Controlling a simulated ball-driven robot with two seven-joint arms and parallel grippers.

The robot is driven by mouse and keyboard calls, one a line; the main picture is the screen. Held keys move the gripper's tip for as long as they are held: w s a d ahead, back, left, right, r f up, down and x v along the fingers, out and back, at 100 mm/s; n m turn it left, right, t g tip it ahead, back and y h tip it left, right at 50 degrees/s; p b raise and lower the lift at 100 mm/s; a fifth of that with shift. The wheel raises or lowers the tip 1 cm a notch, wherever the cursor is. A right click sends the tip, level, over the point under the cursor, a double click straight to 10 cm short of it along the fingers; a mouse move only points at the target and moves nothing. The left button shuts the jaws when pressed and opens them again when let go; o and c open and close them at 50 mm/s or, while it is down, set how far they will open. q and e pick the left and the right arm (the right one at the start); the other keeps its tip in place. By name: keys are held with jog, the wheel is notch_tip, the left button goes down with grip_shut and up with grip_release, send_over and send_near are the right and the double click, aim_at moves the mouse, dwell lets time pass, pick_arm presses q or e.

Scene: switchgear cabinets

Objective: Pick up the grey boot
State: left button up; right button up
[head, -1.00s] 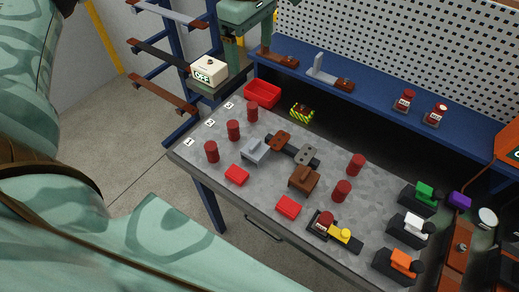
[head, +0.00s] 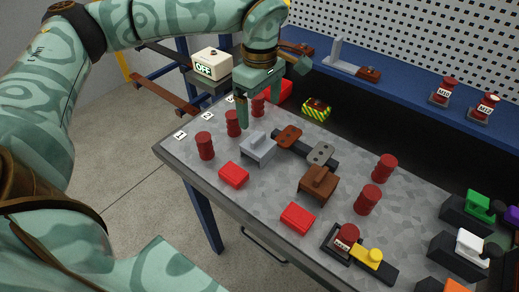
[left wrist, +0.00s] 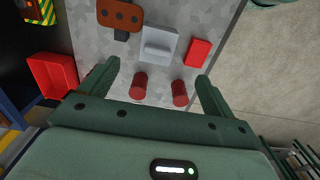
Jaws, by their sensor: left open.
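The grey boot (head: 258,149) is a light grey block with a raised ridge, standing on the bench top (head: 250,205) behind a red block. It also shows at the top middle of the left wrist view (left wrist: 159,45). My left gripper (head: 270,98) is open and empty above the bench's left end, to the back of the boot and apart from it. In the left wrist view its two fingers (left wrist: 158,72) spread wide, with the boot beyond the tips and two red cylinders (left wrist: 138,86) showing between them. My right gripper does not show.
Red cylinders (head: 205,146) stand left of the boot. A red block (head: 234,174) lies in front, a brown boot (head: 318,184) to the right, and a brown-ended link (head: 288,137) behind. A red bin (head: 281,92) and striped block (head: 316,109) are at the back.

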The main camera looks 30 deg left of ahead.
aim_at(258, 137)
pick_arm(q)
notch_tip(258, 137, down, 7)
jog(key=shift+w+r+b, duration=0.1)
jog(key=shift+b, duration=0.6)
jog(key=f, duration=0.1)
jog(key=f+b, duration=0.1)
jog(key=f, duration=0.3)
jog(key=shift+w+a+f+b, duration=0.1)
jog(key=shift+w+a+b, duration=0.05)
jog(key=shift+a+b, duration=0.25)
jog(key=c, duration=1.1)
jog(key=shift+r, duration=0.2)
